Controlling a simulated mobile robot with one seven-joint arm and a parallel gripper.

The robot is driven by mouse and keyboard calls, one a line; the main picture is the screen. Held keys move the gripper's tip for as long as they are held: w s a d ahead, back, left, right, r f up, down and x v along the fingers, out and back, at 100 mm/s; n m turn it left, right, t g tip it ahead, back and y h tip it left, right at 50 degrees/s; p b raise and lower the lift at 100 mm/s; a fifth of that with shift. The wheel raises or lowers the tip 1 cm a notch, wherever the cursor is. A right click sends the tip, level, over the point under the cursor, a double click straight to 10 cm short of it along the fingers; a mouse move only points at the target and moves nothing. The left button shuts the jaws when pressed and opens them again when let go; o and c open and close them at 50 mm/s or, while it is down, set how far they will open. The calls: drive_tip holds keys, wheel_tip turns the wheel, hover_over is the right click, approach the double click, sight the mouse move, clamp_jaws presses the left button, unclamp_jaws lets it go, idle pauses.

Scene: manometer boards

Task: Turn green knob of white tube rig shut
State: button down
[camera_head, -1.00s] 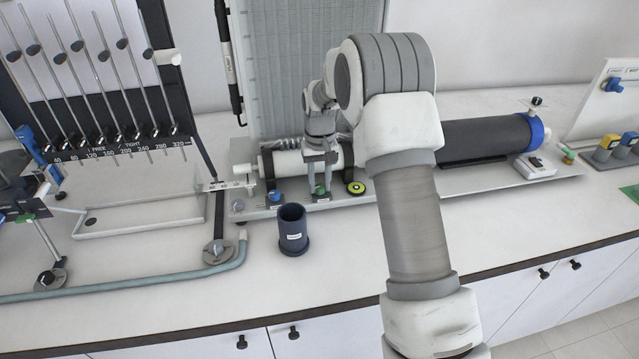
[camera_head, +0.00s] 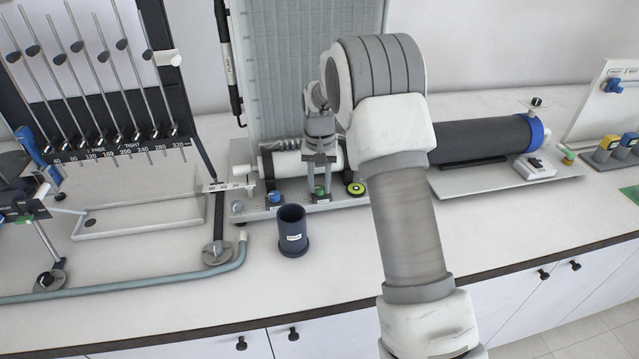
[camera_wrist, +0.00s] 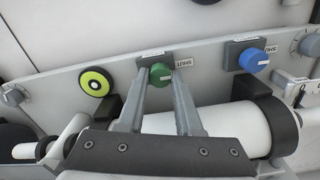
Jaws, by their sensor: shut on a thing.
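The green knob (camera_wrist: 160,74) sits on the front of the white tube rig, beside a "SHUT" label, in the wrist view. My gripper (camera_wrist: 162,78) reaches down over the white tube (camera_wrist: 225,122), with one finger on each side of the knob, shut on it. The knob's white pointer line lies nearly level in the wrist view. In the head view the green knob (camera_head: 319,192) shows just under my gripper (camera_head: 319,184). The white tube (camera_head: 290,162) lies behind it.
A blue knob (camera_wrist: 252,60) with its own "SHUT" label and a yellow-and-black round dial (camera_wrist: 95,82) flank the green knob. A dark cup (camera_head: 292,230) stands on the bench in front of the rig. Open bench lies right of the cup.

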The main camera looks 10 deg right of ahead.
sight(320, 187)
drive_tip(key=c, duration=0.9)
unclamp_jaws()
drive_tip(key=shift+o, duration=0.2)
wheel_tip(320, 187, up, 18)
drive_tip(key=shift+f+p, duration=0.2)
drive_tip(key=shift+p, duration=0.1)
